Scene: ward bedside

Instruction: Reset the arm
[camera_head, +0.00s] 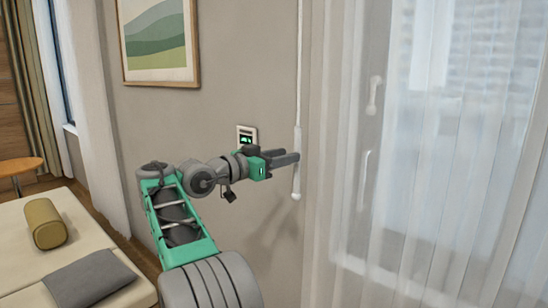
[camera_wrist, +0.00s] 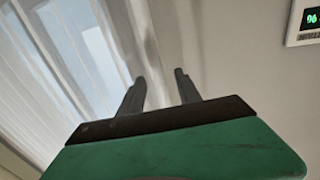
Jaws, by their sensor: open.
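My gripper (camera_head: 287,158) is at the end of my outstretched arm, in the middle of the head view, in front of the wall. Its two dark fingers point right, toward a white hanging wand (camera_head: 297,141) beside the curtain. Whether a finger touches the wand cannot be told from the head view.
A small wall panel (camera_head: 246,134) with a green display is just behind my wrist; it also shows in the wrist view (camera_wrist: 307,22). Sheer curtains (camera_head: 440,150) cover the window at right. A bed (camera_head: 75,245) with a yellow bolster (camera_head: 45,223) and grey cushion (camera_head: 88,279) is at lower left. A round table (camera_head: 17,167) stands behind.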

